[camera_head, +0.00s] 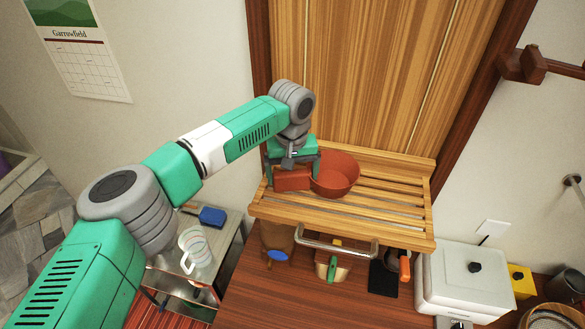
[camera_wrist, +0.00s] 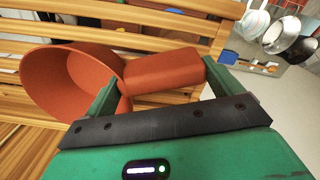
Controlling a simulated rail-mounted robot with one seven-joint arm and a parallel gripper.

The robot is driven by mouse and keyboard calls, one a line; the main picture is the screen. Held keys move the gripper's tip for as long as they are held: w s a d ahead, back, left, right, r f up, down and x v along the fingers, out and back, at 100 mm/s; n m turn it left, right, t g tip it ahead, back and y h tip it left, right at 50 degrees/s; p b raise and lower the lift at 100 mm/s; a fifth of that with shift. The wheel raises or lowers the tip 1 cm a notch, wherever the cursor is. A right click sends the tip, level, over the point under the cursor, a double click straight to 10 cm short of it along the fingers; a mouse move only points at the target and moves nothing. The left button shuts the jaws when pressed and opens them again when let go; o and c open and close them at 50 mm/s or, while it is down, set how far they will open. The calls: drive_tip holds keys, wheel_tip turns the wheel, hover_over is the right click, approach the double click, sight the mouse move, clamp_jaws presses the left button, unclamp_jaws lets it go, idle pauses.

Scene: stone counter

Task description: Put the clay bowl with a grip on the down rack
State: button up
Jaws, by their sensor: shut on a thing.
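The orange-brown clay bowl (camera_head: 340,176) has a thick grip (camera_head: 291,181) sticking out to its left. My gripper (camera_head: 291,160) is shut on this grip. In the wrist view, the fingers of my gripper (camera_wrist: 160,84) stand on either side of the grip (camera_wrist: 165,68), and the round bowl (camera_wrist: 62,84) opens to the left. The wooden slatted rack (camera_head: 395,202) lies beneath the bowl, and its slats (camera_wrist: 150,42) also show in the wrist view. The bowl appears upright, over the rack's left part. I cannot tell whether it touches the slats.
A metal bar (camera_head: 335,248) runs along the rack's front edge, with several utensils below. A white lidded box (camera_head: 468,280) stands at the lower right. A side table at left holds a striped mug (camera_head: 195,248). The rack's right half is clear.

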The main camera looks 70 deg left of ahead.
drive_tip(key=shift+f, duration=0.75)
drive_tip(key=o, duration=1.1)
drive_tip(key=shift+b, duration=0.3)
wheel_tip(320, 180, up, 8)
drive_tip(key=shift+f+b, duration=0.1)
drive_tip(key=shift+b, duration=0.75)
